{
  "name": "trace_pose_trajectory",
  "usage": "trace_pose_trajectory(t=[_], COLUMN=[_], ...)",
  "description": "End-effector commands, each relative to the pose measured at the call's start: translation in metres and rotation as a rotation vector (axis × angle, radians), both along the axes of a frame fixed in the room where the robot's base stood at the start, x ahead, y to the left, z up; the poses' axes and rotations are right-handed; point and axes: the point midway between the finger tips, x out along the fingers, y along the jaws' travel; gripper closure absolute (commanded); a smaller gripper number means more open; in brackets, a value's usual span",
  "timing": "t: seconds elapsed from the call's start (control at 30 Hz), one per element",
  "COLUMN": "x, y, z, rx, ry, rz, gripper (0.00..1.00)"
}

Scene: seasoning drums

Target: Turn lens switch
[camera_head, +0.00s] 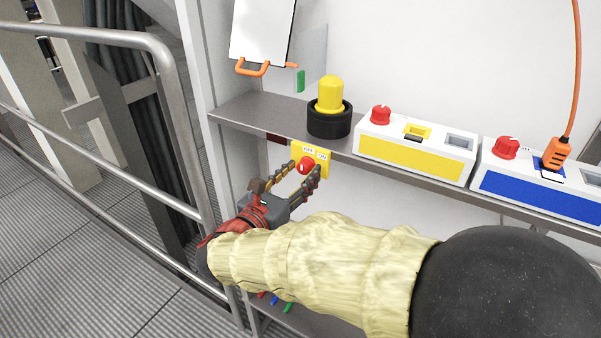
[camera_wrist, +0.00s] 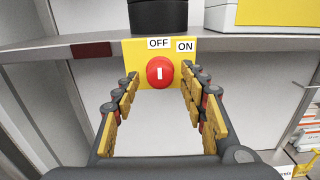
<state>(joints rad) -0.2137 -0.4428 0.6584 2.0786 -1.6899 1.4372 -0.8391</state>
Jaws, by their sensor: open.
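The lens switch is a red round knob (camera_wrist: 159,72) with a white bar on a yellow plate (camera_wrist: 131,52) below the shelf edge. The plate has OFF and ON labels, and the white bar stands upright, nearer the OFF label. The knob (camera_head: 305,166) also shows in the head view. My gripper (camera_wrist: 160,80) is open, with its fingertips on the left and right of the knob. Whether the fingers touch the knob, I cannot tell. In the head view my gripper (camera_head: 303,169) reaches up to the plate from the lower left.
The grey shelf (camera_head: 245,111) runs above the switch. On it stand a yellow-topped black lens (camera_head: 330,92), a yellow-fronted box (camera_head: 410,155) and a blue-fronted box (camera_head: 530,192) with an orange plug (camera_head: 556,151). A metal railing (camera_head: 160,80) is at left.

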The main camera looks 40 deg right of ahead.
Motion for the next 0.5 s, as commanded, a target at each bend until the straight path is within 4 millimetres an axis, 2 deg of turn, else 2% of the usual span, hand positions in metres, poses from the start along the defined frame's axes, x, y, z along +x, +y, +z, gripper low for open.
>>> trace_pose_trajectory(t=[0.33,0.5], x=[0.0013,0.0013], y=[-0.0031,-0.003], z=[0.0,0.0], rx=[0.0,0.0], ry=[0.0,0.0], rz=[0.0,0.0], gripper=[0.57,0.66])
